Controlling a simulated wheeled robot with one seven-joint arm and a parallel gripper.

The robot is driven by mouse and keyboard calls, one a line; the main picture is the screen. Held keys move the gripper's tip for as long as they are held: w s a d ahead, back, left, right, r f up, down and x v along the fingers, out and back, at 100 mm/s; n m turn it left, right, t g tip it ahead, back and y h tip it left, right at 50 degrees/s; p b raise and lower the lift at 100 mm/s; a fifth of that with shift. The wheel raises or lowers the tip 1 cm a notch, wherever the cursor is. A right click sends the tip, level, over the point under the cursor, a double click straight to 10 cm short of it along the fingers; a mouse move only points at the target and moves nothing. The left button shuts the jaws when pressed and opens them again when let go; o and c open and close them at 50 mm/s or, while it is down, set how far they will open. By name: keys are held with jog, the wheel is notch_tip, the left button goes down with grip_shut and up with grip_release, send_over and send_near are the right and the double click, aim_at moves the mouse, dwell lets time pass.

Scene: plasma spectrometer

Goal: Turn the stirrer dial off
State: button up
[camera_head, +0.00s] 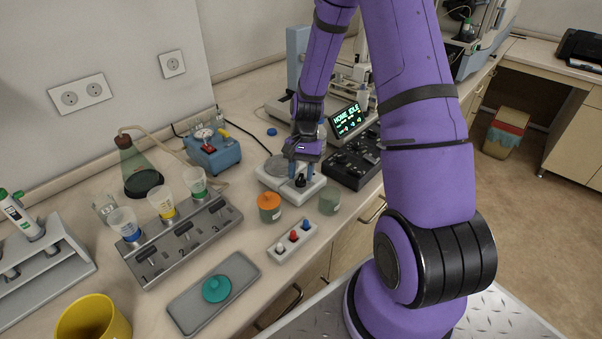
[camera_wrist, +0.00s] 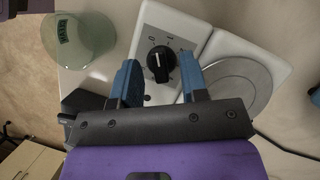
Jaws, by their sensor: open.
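The stirrer (camera_head: 267,181) is a white unit on the bench with a round grey plate (camera_wrist: 236,84) and a black dial. In the wrist view the black dial (camera_wrist: 160,63) with a white pointer mark sits on the white panel, its pointer toward the top of the picture. My gripper (camera_wrist: 157,78) is open, with its blue fingers on either side of the dial and a gap visible on both sides. In the head view my gripper (camera_head: 301,172) is over the front of the stirrer. I cannot tell its exact height above the panel.
A greenish glass jar (camera_wrist: 78,38) stands close beside the stirrer. An orange-lidded jar (camera_head: 269,207) and a small vial block (camera_head: 292,240) are in front. A black control box (camera_head: 352,160) with a lit screen (camera_head: 347,119) is to the right.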

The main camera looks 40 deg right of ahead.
jog(key=shift+f, duration=0.2)
grip_shut()
jog(key=shift+a, duration=0.1)
jog(key=shift+s+n+g+h, duration=0.1)
jog(key=shift+n+g+h, duration=0.35)
jog(key=shift+n, duration=1.15)
grip_release()
jog(key=shift+f, duration=0.1)
